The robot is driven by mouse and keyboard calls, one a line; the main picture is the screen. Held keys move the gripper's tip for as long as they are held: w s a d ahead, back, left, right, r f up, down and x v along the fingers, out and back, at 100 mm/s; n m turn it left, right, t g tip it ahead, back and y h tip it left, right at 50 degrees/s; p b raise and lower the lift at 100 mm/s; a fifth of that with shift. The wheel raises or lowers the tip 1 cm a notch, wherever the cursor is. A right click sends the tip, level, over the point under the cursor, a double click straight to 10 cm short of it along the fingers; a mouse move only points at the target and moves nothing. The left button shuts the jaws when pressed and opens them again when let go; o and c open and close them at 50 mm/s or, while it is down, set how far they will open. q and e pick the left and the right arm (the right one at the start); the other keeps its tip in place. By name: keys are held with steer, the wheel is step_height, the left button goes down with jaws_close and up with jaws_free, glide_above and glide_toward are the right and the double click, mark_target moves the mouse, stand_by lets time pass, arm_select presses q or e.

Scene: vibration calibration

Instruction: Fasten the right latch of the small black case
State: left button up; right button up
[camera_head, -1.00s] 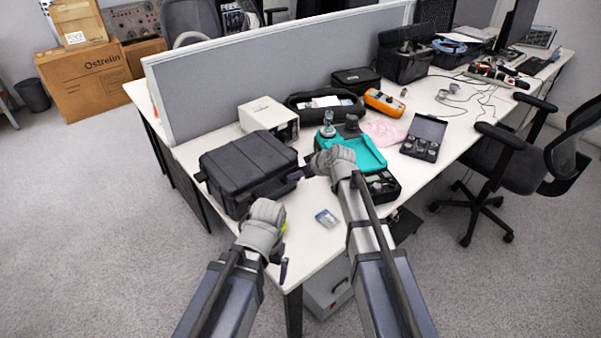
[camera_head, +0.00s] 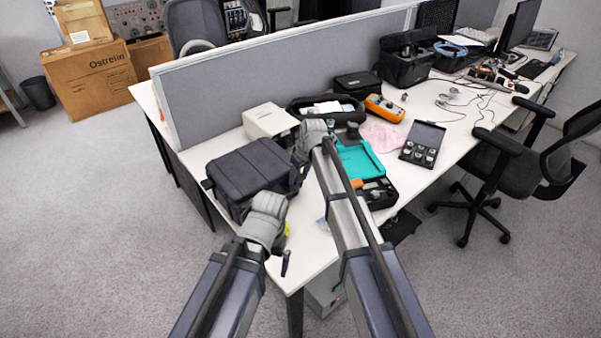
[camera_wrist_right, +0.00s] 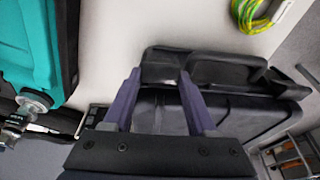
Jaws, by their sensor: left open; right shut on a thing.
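The small black case (camera_head: 245,172) sits closed on the left end of the desk. In the right wrist view, its dark lid (camera_wrist_right: 235,113) and handle side (camera_wrist_right: 225,72) lie beyond the fingers. My right gripper (camera_wrist_right: 159,75) is at the case's edge, its two purple fingers on either side of a dark part there; I cannot make out the latch itself. In the head view, my right gripper (camera_head: 300,165) is at the case's right side, its fingers mostly hidden by the wrist. My left gripper (camera_head: 285,262) is open and empty near the desk's front edge, apart from the case.
An open teal case (camera_head: 360,160) stands right of my right arm, and also shows in the wrist view (camera_wrist_right: 25,45). A beige box (camera_head: 268,121) and an open black pouch (camera_head: 325,108) are behind. A yellow-green cable (camera_wrist_right: 257,14) lies on the desk near the case.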

mark_target(301, 180)
steer(key=shift+w+a+g+h, duration=0.1)
steer(key=shift+w+g+h, duration=0.1)
steer(key=shift+g+h, duration=0.15)
steer(key=shift+g, duration=0.25)
steer(key=o, duration=1.4)
steer(key=shift+c, duration=0.2)
steer(key=shift+p, duration=0.3)
steer(key=shift+r, duration=0.2)
steer(key=r+p, duration=0.5)
steer(key=s+r+p, duration=0.1)
steer(key=r+p, duration=0.1)
steer(key=shift+d+r+p, duration=0.25)
steer(key=shift+d+p, duration=0.1)
